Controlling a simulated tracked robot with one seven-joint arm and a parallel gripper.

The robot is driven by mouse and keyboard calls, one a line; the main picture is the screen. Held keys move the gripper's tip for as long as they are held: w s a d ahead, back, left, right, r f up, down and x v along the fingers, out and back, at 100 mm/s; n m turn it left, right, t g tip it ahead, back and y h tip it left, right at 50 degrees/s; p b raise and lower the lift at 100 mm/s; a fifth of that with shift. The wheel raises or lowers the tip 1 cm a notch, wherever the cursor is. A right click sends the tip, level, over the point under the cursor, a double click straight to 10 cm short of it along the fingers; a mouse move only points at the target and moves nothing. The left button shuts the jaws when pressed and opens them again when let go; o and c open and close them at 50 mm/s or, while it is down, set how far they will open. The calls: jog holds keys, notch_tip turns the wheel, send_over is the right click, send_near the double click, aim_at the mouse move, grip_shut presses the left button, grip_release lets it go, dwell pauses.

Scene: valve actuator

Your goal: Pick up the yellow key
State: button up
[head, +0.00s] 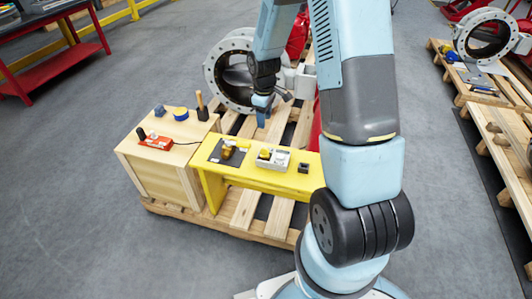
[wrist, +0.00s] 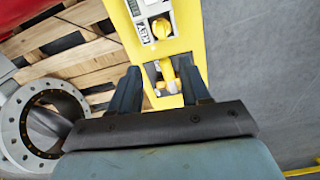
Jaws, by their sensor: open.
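A yellow key-like piece (head: 228,148) lies on a dark mat (head: 238,158) at the left part of the yellow bench. It also shows in the wrist view (wrist: 168,74), between and just beyond my fingertips. A grey-white box (head: 280,161) with a yellow knob (head: 265,154) stands beside the mat; the wrist view shows this knob (wrist: 161,28) with a printed label by it. My gripper (head: 262,116) is behind and above the bench in the head view. In the wrist view my gripper (wrist: 160,78) is open, one finger on either side of the yellow piece, with nothing held.
The yellow bench (head: 255,178) also bears a small dark block (head: 303,168). A wooden box (head: 160,168) with a red tool (head: 156,142), a tape roll (head: 181,114) and a hammer stands left. A flanged pipe (head: 228,75) stands on the pallet behind.

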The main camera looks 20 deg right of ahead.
aim_at(265, 148)
notch_tip(265, 148, down, 11)
jog(key=shift+w+a+r, duration=0.1)
jog(key=shift+s+f, duration=0.2)
jog(key=shift+f, duration=2.45)
grip_shut()
